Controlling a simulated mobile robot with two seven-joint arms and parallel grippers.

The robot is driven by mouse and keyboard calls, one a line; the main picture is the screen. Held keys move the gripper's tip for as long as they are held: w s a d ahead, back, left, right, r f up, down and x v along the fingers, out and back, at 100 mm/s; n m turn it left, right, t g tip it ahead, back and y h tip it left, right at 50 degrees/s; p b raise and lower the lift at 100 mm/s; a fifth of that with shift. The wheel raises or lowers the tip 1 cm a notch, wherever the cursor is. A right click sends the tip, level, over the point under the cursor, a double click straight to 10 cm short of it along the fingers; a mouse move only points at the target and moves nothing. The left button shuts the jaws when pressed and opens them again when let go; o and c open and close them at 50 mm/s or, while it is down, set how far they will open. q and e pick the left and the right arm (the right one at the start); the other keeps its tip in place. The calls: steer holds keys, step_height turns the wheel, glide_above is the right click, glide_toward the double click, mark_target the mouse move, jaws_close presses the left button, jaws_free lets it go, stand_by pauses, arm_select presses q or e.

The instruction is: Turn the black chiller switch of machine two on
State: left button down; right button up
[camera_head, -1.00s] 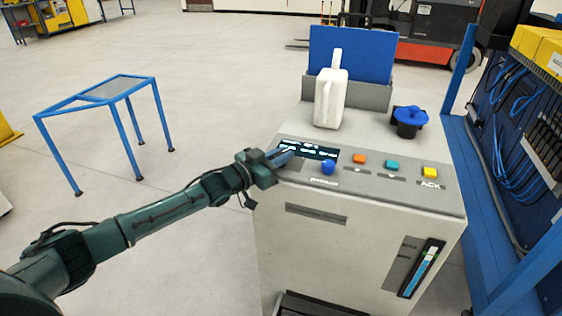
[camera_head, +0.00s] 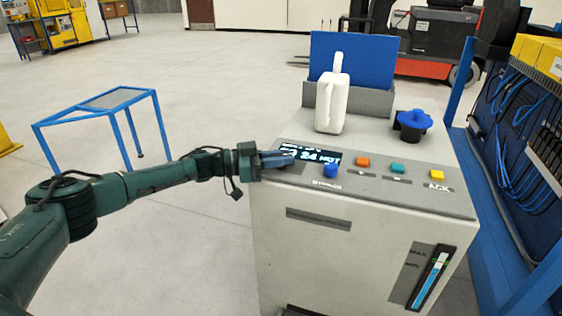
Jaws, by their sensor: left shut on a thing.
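The machine is a pale grey cabinet (camera_head: 350,245) with a sloped control panel (camera_head: 405,196). My left gripper (camera_head: 278,161) reaches in from the left and is shut at the panel's left end, beside the display (camera_head: 314,156), which reads "24 HOT" with smaller text above. The black chiller switch does not show clearly; the fingers hide the spot they close on, which fits the switch. A blue knob (camera_head: 330,170) marked BYPASS is right of the fingers, apart from them. My right gripper is not in view.
Orange (camera_head: 362,161), teal (camera_head: 398,168) and yellow (camera_head: 437,174) buttons line the panel. A white jug (camera_head: 331,103) and a blue-capped filler (camera_head: 411,123) stand on top. A blue-framed table (camera_head: 112,100) is at left; a blue rack (camera_head: 520,150) is close on the right.

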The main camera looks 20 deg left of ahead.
arm_select(q)
steer(key=shift+r, duration=0.2)
steer(key=c, duration=1.4)
jaws_free()
steer(key=shift+f, duration=0.15)
steer(key=v, duration=1.3)
steer(key=shift+b, duration=0.35)
